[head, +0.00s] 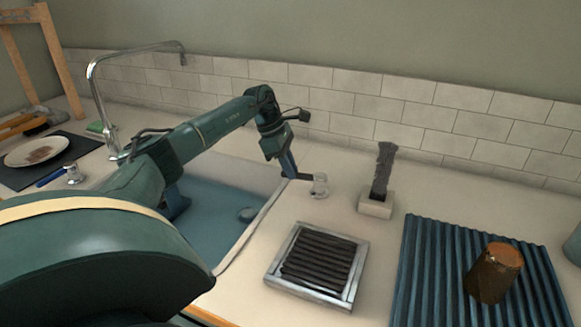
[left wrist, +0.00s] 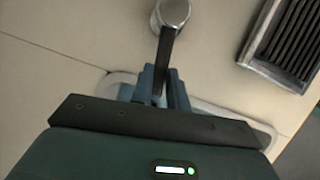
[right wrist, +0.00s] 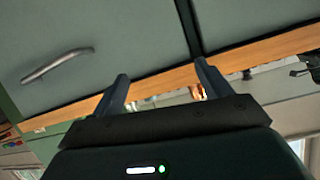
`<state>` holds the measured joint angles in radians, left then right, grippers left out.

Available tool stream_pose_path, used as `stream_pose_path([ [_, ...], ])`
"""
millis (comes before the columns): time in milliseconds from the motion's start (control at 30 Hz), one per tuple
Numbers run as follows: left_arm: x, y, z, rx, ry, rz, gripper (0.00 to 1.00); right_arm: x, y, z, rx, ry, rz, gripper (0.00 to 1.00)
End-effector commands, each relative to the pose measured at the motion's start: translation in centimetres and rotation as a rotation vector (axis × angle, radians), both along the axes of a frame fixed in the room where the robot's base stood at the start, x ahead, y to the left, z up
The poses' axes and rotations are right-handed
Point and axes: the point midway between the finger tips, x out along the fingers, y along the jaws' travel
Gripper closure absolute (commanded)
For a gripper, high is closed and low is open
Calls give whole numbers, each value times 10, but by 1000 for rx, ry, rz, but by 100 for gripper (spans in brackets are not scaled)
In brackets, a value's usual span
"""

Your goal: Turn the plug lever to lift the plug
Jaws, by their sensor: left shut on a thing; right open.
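The plug lever is a dark bar (left wrist: 164,50) that sticks out from a round metal knob (head: 320,184) on the counter, right of the sink (head: 215,225). The knob also shows in the left wrist view (left wrist: 172,12). My left gripper (head: 290,168) is shut on the dark bar, its blue fingers (left wrist: 161,85) on either side of the bar's near end. My right gripper (right wrist: 162,72) is open and empty in front of grey cabinet fronts, outside the head view.
A framed grate of dark rods (head: 318,265) lies right of the sink. A dark brush (head: 382,172) stands in a pale block (head: 376,205). A brown cylinder (head: 494,273) rests on a blue ribbed mat (head: 425,275). A tall faucet (head: 97,90) rises behind my left arm.

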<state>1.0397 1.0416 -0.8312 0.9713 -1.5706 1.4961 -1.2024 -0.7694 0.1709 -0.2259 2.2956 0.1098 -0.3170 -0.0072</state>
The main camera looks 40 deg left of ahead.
Motion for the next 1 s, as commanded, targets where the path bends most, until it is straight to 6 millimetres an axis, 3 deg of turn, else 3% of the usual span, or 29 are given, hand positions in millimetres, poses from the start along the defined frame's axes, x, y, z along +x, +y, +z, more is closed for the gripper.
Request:
stream_pose_path([
  [33,0,1,1,1,-2,1,100,0,0,0,0,0,0,23],
  [67,0,1,1,1,-2,1,82,0,0,0,0,0,0,23],
  [300,0,0,1,0,0,1,62,0,0,0,0,0,0,23],
  [667,-1,3,9,0,-3,2,62,0,0,1,0,0,0,23],
  [1000,-15,26,75,1,-5,4,62,0,1,2,0,15,2,23],
])
